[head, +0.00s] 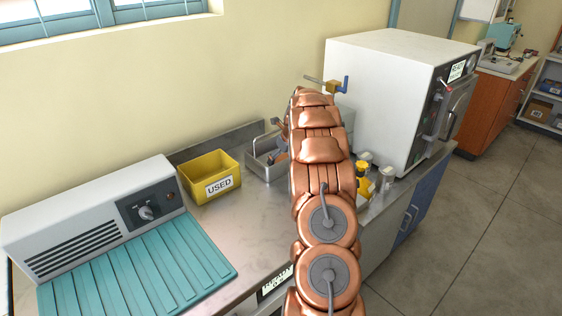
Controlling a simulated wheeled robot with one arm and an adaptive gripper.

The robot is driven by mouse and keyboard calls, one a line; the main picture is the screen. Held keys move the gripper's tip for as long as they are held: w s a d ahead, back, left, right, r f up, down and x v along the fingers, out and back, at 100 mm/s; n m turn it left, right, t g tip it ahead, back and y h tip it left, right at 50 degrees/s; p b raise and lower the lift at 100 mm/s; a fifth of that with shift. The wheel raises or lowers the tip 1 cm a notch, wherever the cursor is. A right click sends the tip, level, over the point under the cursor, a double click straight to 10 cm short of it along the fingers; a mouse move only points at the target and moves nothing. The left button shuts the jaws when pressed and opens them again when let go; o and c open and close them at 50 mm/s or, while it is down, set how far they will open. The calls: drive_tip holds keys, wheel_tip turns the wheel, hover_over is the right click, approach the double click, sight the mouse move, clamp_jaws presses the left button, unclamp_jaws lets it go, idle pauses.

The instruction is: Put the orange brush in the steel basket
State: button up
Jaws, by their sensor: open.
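The steel basket (267,172) stands on the metal counter near the wall, just right of the yellow bin. My arm covers the area to its right. My gripper (272,141) is small in the head view, at the left side of my arm, over or beside the basket; I cannot tell its exact height. Its jaws are open. I cannot make out the orange brush; it may be hidden behind my arm or too small to tell.
A yellow bin marked USED (200,172) stands left of the basket. A grey unit with a dial (95,215) and a teal ribbed mat (150,270) are at left. A white incubator (385,95) and yellow-capped bottles (364,178) are at right. Counter in front of the bin is clear.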

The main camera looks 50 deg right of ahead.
drive_tip(key=b+v, duration=0.2)
drive_tip(key=v, duration=0.9)
drive_tip(key=shift+r, duration=0.1)
drive_tip(key=s+a+r+n+g+y, duration=0.1)
drive_tip(key=s+a+r+n+g, duration=0.15)
drive_tip(key=a+n, duration=1)
drive_tip(key=s+a+r+n+g+y, duration=0.15)
drive_tip(key=s+a+n, duration=0.3)
drive_tip(key=a, duration=1.55)
drive_tip(key=s+a+n, duration=1)
drive_tip(key=s+a, duration=0.2)
drive_tip(key=s+a+f+n+g+h, duration=0.1)
drive_tip(key=s+a+f+n, duration=0.1)
drive_tip(key=s+n, duration=0.3)
drive_tip(key=s+a+f+n+g+h, duration=0.1)
drive_tip(key=s+n, duration=0.4)
drive_tip(key=s, duration=0.6)
drive_tip(key=shift+a+f, duration=0.8)
drive_tip(key=shift+f, duration=0.15)
drive_tip(key=shift+s, duration=0.1)
drive_tip(key=shift+r, duration=0.3)
